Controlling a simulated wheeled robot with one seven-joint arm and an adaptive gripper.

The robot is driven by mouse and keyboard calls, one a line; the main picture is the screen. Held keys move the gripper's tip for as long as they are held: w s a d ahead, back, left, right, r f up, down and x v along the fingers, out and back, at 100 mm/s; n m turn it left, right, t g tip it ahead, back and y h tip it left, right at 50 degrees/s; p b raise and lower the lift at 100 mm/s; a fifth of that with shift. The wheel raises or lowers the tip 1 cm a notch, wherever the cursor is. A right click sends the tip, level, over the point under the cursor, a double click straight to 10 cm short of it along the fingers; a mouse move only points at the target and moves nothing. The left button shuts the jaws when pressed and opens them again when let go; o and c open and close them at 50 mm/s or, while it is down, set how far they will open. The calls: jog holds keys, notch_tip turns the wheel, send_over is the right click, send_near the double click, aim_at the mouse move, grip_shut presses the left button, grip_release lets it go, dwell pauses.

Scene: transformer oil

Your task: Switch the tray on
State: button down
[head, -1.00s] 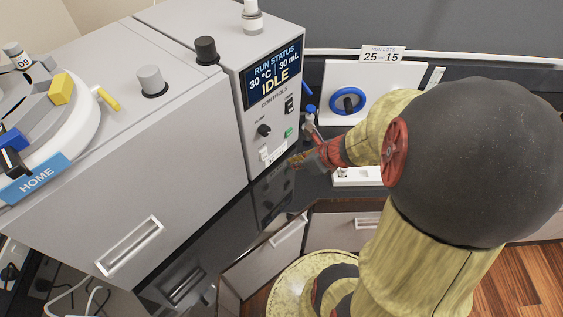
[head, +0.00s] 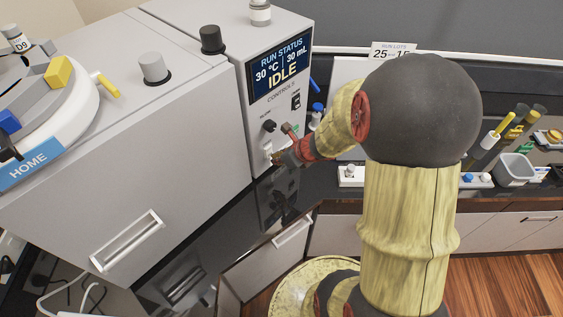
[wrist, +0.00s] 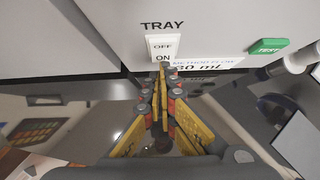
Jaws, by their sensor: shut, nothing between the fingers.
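The tray switch (wrist: 163,46) is a white rocker on the grey machine's front panel, under the word TRAY, with OFF on its upper half and ON on its lower half. My gripper (wrist: 163,78) is shut and empty, its fingertips at the lower edge of the ON half in the wrist view. Whether they touch it, I cannot tell. In the head view my gripper (head: 278,158) is at the lower part of the panel and hides most of the switch area. The display (head: 280,72) reads IDLE, 30 °C and 30 mL.
A green TEST button (wrist: 269,46) is right of the switch. A dark knob (head: 268,126) and a black switch (head: 296,101) sit higher on the panel. A white power strip (head: 351,174) and a grey cup (head: 516,168) stand on the counter to the right.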

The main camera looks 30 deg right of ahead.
jog(key=shift+w, duration=0.1)
jog(key=shift+w+a+f+b, duration=0.1)
jog(key=shift+w+f+b, duration=0.15)
jog(key=shift+b, duration=0.1)
jog(key=shift+r, duration=0.25)
